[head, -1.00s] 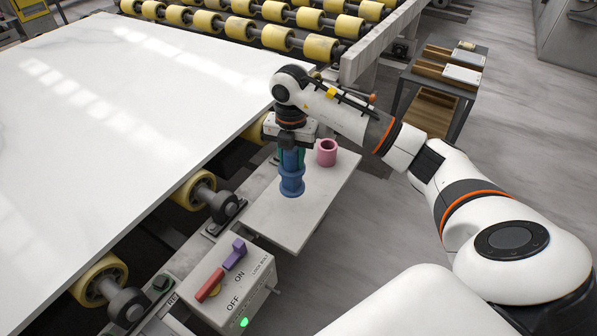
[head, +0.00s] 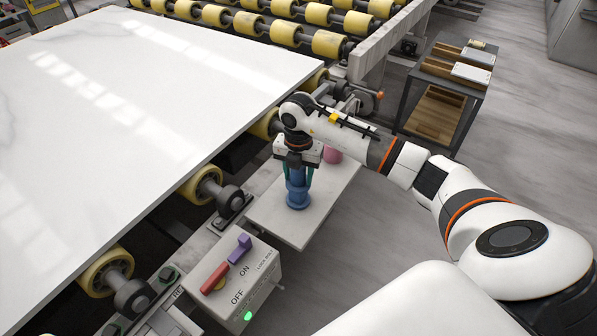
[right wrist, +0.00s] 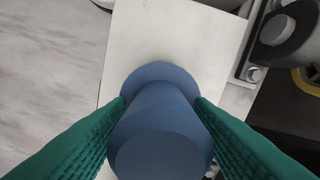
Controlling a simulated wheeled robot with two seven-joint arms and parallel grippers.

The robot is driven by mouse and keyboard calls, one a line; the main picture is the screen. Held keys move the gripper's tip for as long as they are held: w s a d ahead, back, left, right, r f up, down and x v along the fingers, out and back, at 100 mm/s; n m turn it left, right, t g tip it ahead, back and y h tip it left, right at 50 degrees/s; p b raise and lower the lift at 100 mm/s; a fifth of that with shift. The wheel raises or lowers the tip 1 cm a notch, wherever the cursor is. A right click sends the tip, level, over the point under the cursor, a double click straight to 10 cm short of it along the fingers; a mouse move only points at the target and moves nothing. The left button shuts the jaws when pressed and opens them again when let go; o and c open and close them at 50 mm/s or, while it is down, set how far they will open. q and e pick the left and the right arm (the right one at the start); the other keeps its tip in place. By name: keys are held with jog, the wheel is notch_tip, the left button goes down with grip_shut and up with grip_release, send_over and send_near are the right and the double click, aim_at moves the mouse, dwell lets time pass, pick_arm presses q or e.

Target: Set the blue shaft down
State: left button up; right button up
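The blue shaft (head: 297,193) is upright over the pale side plate (head: 268,213), with its wide foot flange at the bottom. Its foot appears to be at the plate surface; I cannot tell for sure whether it bears on it. My right gripper (head: 299,178) comes from above, its green fingers on either side of the shaft. In the right wrist view the shaft (right wrist: 160,125) fills the space between the fingers, which look closed against its sides. The shaft's upper end is partly hidden by the gripper in the head view. My left gripper is not in view.
A pink cup (head: 333,155) stands on the plate just behind the gripper, partly hidden. A switch box (head: 237,278) with red and purple levers sits in front. The white slab (head: 150,110) on yellow rollers lies to the left. The plate's front part is clear.

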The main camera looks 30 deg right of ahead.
jog(key=shift+o, duration=0.7)
jog(key=shift+r, duration=0.1)
jog(key=shift+r, duration=0.2)
notch_tip(320, 180, up, 12)
jog(key=shift+f+b, duration=0.15)
jog(key=shift+b, duration=0.2)
